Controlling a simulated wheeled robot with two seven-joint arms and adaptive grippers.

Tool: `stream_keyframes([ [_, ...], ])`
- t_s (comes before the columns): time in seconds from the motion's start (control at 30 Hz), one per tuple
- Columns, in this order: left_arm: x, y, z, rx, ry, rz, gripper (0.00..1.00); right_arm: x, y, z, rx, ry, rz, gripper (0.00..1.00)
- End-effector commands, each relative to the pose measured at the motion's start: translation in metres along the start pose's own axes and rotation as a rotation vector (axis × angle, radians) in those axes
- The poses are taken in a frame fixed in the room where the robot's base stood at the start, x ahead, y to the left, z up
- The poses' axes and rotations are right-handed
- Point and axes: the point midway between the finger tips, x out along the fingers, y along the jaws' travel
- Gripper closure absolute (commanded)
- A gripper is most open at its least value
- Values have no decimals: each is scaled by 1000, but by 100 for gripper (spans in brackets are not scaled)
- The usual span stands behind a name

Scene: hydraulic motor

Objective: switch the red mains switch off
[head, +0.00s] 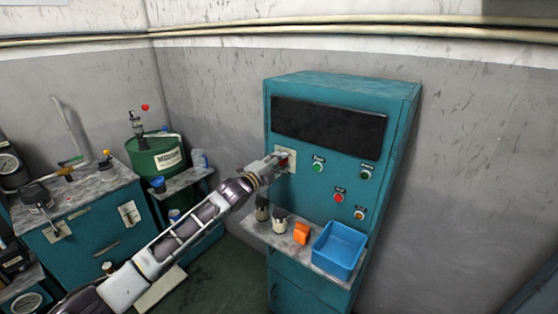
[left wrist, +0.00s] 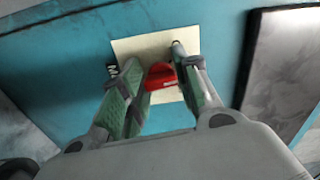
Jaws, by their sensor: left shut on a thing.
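The red mains switch (left wrist: 160,76) sits on a cream plate (left wrist: 128,46) on the teal control cabinet. In the head view the plate (head: 291,161) is at the left of the cabinet front, below the dark screen, and my left gripper (head: 281,160) covers part of it. In the left wrist view my left gripper (left wrist: 155,85) has its green-padded fingers on either side of the red knob, shut on it. The exact contact of each fingertip is hard to see. My right gripper is not in view.
The cabinet (head: 410,110) carries green buttons (head: 318,167) and a red button (head: 338,198) right of the switch. A green drum (head: 155,157) stands left.

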Motion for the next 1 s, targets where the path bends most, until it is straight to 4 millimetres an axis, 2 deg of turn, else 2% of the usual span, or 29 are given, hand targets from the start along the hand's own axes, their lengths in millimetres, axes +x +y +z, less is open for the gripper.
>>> stream_keyframes([
  [0.6, 0, 3, 0, -524, -3, 4, 92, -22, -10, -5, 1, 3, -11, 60],
  [1.0, 0, 5, 0, -672, -3, 4, 92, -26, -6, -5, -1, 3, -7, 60],
])
